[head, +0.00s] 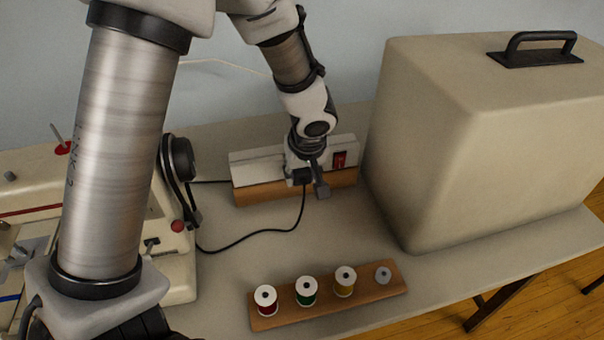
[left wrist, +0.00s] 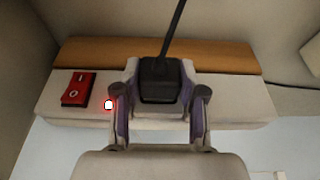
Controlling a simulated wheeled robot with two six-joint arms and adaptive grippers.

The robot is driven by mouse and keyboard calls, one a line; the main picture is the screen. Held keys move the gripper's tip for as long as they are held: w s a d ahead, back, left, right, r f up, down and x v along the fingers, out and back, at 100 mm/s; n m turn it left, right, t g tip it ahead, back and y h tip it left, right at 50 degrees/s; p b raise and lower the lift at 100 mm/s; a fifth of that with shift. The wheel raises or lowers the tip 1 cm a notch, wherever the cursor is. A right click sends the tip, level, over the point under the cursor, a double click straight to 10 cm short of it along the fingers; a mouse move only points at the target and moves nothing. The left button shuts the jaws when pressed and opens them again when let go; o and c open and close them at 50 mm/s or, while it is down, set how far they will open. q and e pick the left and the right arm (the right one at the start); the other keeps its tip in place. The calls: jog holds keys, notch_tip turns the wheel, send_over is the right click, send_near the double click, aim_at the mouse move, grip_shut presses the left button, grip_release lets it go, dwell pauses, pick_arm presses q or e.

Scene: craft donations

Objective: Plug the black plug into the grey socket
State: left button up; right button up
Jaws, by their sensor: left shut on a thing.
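My left gripper (head: 305,172) is shut on the black plug (left wrist: 160,80), right at the pale socket strip (head: 262,167). The plug's black cord (head: 303,208) leads away from it. In the left wrist view, the fingers of my left gripper (left wrist: 160,107) are on both sides of the plug, which is over the middle of the strip (left wrist: 235,102). The grey socket is hidden behind the plug and gripper. I cannot tell whether the plug's pins are inside it. My right gripper is not in view.
The strip has a red switch (head: 339,160) and a wooden base (head: 262,192); a small red light (left wrist: 108,104) glows on it. A large beige case (head: 470,140) stands close on the right, a sewing machine (head: 180,265) on the left. A wooden spool rack (head: 326,307) lies in front.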

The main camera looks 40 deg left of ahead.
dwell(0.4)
pick_arm(q)
jog(key=shift+b, duration=0.3)
jog(key=shift+b, duration=0.3)
dwell(0.5)
jog(key=shift+w+a, duration=0.4)
jog(key=shift+a, duration=0.05)
dwell(0.5)
jog(key=o, duration=1.1)
jog(key=v, duration=1.2)
